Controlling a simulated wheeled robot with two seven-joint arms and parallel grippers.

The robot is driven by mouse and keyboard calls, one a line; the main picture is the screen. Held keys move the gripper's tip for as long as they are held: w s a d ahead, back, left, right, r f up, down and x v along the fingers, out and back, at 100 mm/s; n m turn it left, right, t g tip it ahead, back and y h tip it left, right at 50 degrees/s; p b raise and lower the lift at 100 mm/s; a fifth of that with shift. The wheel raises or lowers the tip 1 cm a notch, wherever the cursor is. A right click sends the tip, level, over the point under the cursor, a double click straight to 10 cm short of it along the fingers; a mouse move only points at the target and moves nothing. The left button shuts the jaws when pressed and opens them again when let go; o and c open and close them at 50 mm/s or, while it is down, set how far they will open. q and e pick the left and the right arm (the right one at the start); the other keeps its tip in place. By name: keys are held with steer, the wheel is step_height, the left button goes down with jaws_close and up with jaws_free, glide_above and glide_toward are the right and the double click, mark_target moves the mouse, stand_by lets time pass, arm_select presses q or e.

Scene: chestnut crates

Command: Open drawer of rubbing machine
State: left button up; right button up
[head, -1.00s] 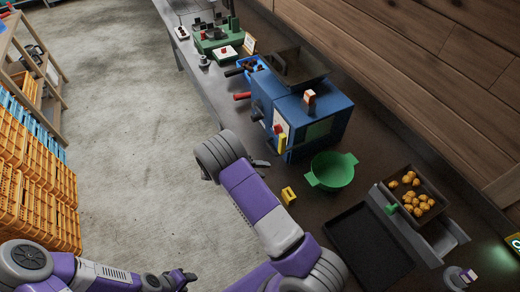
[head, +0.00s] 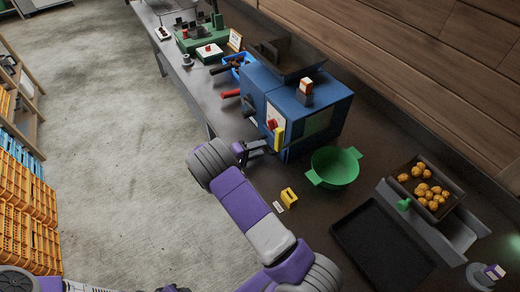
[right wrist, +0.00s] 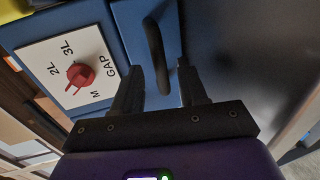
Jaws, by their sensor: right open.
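The rubbing machine (head: 305,115) is a blue box with a dark hopper (head: 282,53), standing on the counter. In the right wrist view its blue drawer front (right wrist: 133,22) carries a black bar handle (right wrist: 155,55). My right gripper (head: 255,150) is at the machine's near left side. In the right wrist view its open fingers (right wrist: 160,88) point at the drawer front, one on each side of the handle's lower end; contact cannot be told. The drawer looks shut. Only a sliver of my left gripper (head: 173,289) shows at the bottom edge, so its jaws are hidden.
A white GAP dial plate (right wrist: 70,65) with a red knob is beside the drawer. Orange crates (head: 25,225) stand at left.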

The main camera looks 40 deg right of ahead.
steer(key=shift+d+f, duration=0.1)
steer(key=shift+d, duration=0.45)
jaws_close()
